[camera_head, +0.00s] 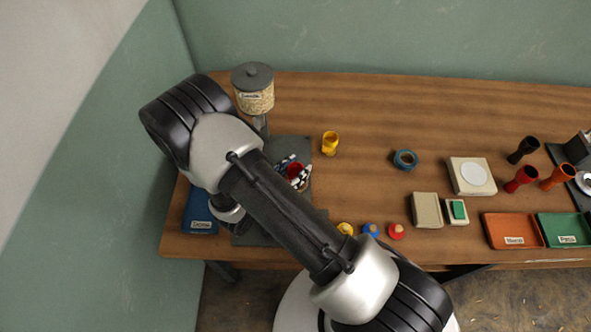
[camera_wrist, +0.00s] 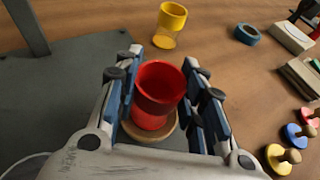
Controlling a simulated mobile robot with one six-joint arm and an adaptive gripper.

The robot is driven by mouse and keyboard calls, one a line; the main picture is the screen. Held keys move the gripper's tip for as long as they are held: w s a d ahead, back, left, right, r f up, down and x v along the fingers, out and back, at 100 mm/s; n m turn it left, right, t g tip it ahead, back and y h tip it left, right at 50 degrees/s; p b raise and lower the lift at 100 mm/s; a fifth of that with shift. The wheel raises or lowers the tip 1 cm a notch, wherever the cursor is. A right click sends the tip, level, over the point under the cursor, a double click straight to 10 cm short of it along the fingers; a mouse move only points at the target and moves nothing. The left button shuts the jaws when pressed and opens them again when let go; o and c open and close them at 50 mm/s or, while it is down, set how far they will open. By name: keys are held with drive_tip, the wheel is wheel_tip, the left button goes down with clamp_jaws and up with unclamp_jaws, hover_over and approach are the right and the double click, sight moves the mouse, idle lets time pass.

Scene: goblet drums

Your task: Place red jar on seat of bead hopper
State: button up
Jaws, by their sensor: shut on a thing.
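The red jar (camera_wrist: 158,88) stands upright between the fingers of my gripper (camera_wrist: 163,62), which is shut on it. In the head view the jar (camera_head: 296,170) shows only partly, at the edge of my arm. A round tan wooden disc (camera_wrist: 150,137), seemingly the seat, lies directly under the jar in the wrist view. I cannot tell whether the jar's bottom touches it. The bead hopper (camera_head: 254,92) is a clear, bead-filled container with a dark lid, raised on a grey post above a dark grey base (camera_wrist: 60,100).
A yellow jar (camera_head: 330,143) stands right of the base, with a blue ring (camera_head: 405,159) farther right. Small coloured knobs (camera_head: 371,230) lie near the front edge. A blue tray (camera_head: 200,212) is at left. Pale blocks, more jars and trays fill the right side.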

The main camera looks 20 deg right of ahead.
drive_tip(key=shift+f, duration=0.15)
drive_tip(key=o, duration=1.2)
